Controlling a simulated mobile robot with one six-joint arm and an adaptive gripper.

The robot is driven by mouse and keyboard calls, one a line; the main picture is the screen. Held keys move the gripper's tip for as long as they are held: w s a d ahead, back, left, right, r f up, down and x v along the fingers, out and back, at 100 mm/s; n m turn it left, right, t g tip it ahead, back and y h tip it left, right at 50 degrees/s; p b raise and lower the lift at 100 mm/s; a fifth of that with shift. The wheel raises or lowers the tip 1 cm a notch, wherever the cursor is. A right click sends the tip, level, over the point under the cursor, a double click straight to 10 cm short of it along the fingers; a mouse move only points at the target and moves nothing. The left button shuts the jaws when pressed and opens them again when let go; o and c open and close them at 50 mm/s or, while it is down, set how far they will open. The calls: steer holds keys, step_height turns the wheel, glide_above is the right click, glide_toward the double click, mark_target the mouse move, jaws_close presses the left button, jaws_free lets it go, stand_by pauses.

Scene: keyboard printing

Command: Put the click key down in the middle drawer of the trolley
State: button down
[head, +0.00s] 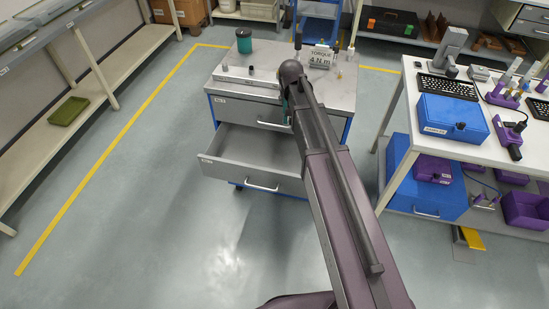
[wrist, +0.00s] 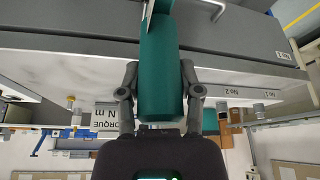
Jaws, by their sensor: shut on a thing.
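My gripper (wrist: 160,88) is shut on the click key, whose thick teal body (wrist: 158,60) stands between the two fingers in the wrist view. The far end of the key runs out of the top of that picture. The grey trolley (head: 345,95) stands ahead in the head view. Its drawer below the top one (head: 250,142) is pulled out, and the part of its inside that I see looks empty. The gripper is mostly hidden behind my arm in the head view, above the right side of the trolley. I cannot tell its height over the drawer.
The trolley top holds a teal-green cup (head: 243,40), a grey bar (head: 246,79) and a "TORQUE 4 N m" sign (head: 320,58). A white workbench (head: 400,115) with a blue case (head: 452,117) and keyboards stands to the right. The floor (head: 150,190) left of the trolley is clear.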

steer(key=s+a+f+b, duration=0.2)
steer(key=a+f+b, duration=0.1)
steer(key=f+b, duration=0.8)
steer(key=s+a+f+b, duration=0.2)
steer(key=a+f+b, duration=0.2)
steer(key=f+b, duration=0.6)
step_height(320, 180, down, 2)
steer(key=shift+s+a+b, duration=0.25)
steer(key=shift+b, duration=0.1)
steer(key=w+d, duration=0.3)
steer(key=d, duration=0.4)
steer(key=w+d+f+b, duration=0.1)
steer(key=w+d, duration=0.3)
steer(key=d, duration=0.3)
steer(key=shift+d+f, duration=0.15)
steer(key=shift+f, duration=0.05)
steer(key=shift+w+f+b, duration=0.1)
steer(key=shift+f+b, duration=0.05)
steer(key=shift+b, duration=0.2)
steer(key=shift+f+b, duration=1.65)
steer(key=shift+f, duration=0.1)
